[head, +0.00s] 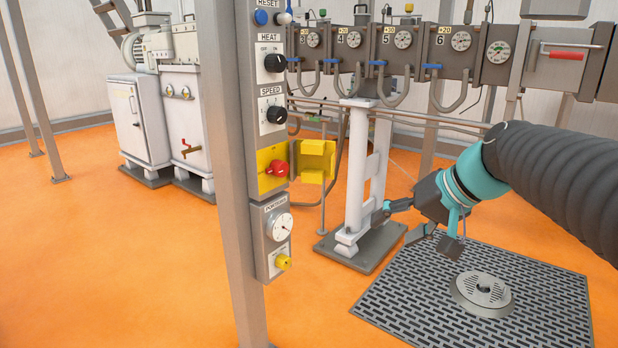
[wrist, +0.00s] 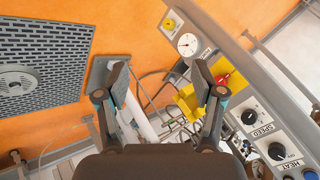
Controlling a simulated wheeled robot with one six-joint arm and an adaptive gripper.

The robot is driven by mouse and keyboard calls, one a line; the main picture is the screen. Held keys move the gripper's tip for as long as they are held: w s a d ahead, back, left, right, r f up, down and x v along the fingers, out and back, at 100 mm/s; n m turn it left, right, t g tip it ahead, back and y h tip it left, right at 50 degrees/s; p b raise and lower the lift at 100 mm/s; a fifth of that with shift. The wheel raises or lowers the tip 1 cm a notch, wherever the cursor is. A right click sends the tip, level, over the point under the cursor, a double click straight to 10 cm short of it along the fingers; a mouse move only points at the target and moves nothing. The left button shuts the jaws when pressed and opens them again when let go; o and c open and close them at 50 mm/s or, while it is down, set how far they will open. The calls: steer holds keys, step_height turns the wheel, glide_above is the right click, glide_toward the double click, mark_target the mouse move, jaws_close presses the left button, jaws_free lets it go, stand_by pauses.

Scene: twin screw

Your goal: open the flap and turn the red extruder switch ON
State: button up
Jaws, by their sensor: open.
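The red extruder switch (head: 277,168) sits on a yellow plate (head: 268,182) on the grey control column. It also shows in the wrist view (wrist: 222,78). A yellow flap (head: 316,160) stands out to the right of the plate, and the red switch is uncovered. The flap also shows in the wrist view (wrist: 186,103), partly behind a finger. Whether the switch is on or off I cannot tell. My gripper (head: 420,226) is open and empty, to the right of and below the switch, apart from it. Its spread fingers show in the wrist view (wrist: 160,78).
Black HEAT (head: 275,63) and SPEED (head: 276,114) knobs sit above the switch; a dial (head: 280,227) and yellow knob (head: 283,262) sit below. A white stand (head: 358,190) is behind my gripper. A floor grate (head: 400,300) lies below it.

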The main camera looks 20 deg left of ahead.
mark_target(284, 170)
steer(key=w+a+r+n+g+y+b, duration=0.15)
steer(key=w+a+y, duration=0.25)
steer(key=w+a, duration=0.5)
steer(key=w+a+r+n+g+y+b, duration=0.1)
steer(key=w+a+n+g+y+b, duration=0.15)
steer(key=w+a+y, duration=0.6)
steer(key=w+a+f+h, duration=0.1)
steer(key=a, duration=0.2)
steer(key=w+a+f+h, duration=0.1)
steer(key=a, duration=0.3)
steer(key=w+a+f+t+h, duration=0.1)
steer(key=a+h, duration=0.1)
steer(key=a, duration=0.2)
steer(key=shift+w+f, duration=0.15)
steer(key=shift+w, duration=0.05)
steer(key=c, duration=1.1)
